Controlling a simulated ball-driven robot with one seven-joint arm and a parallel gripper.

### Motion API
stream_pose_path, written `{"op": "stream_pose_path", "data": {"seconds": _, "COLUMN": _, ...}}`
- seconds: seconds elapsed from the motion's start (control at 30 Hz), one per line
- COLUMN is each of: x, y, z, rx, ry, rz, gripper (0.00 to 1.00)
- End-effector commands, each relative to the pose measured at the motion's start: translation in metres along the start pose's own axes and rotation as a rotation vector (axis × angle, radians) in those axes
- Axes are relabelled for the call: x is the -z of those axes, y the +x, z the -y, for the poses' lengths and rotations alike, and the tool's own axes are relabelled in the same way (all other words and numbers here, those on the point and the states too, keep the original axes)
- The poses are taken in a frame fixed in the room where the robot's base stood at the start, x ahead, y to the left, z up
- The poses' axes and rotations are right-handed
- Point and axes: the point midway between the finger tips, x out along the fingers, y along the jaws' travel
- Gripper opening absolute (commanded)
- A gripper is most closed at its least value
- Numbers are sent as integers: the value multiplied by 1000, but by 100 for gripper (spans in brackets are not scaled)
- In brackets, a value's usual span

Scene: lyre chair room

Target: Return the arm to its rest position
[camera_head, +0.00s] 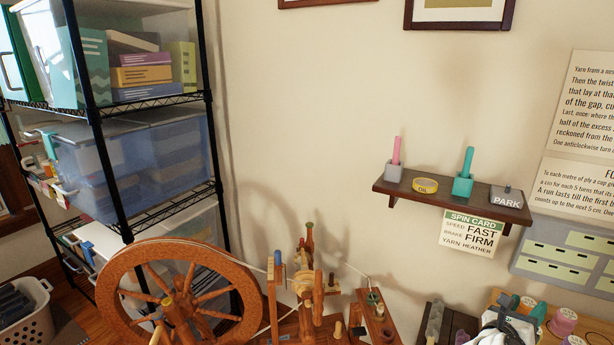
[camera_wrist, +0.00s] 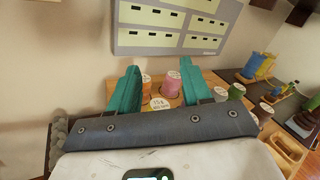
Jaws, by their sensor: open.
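My gripper (camera_head: 527,306) shows at the bottom right of the head view, with part of my white arm below it. In the wrist view my gripper (camera_wrist: 160,68) has its two teal fingers spread well apart, with nothing held between them. A pink spool (camera_wrist: 171,85) and a small round label (camera_wrist: 159,104) show beyond the gap. Most of my arm is out of view.
A spinning wheel (camera_head: 180,305) stands at lower left, beside a wire shelf rack (camera_head: 95,120). A wall shelf (camera_head: 450,200) bears two holders, a yellow tin and a PARK block. Several spools (camera_head: 563,322) stand close to my gripper. A grey card panel (camera_head: 565,255) hangs behind.

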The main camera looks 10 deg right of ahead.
Motion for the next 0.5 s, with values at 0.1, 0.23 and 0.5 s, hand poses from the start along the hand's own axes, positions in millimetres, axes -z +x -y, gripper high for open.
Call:
{"op": "stream_pose_path", "data": {"seconds": 0.1, "x": -42, "y": -8, "z": 5, "rx": -99, "ry": -331, "rz": 320, "gripper": 48}}
{"op": "stream_pose_path", "data": {"seconds": 0.23, "x": -64, "y": -45, "z": -14, "rx": -231, "ry": -704, "rz": 628, "gripper": 48}}
{"op": "stream_pose_path", "data": {"seconds": 0.5, "x": -4, "y": -166, "z": -57, "rx": -581, "ry": -1463, "rz": 1157, "gripper": 48}}
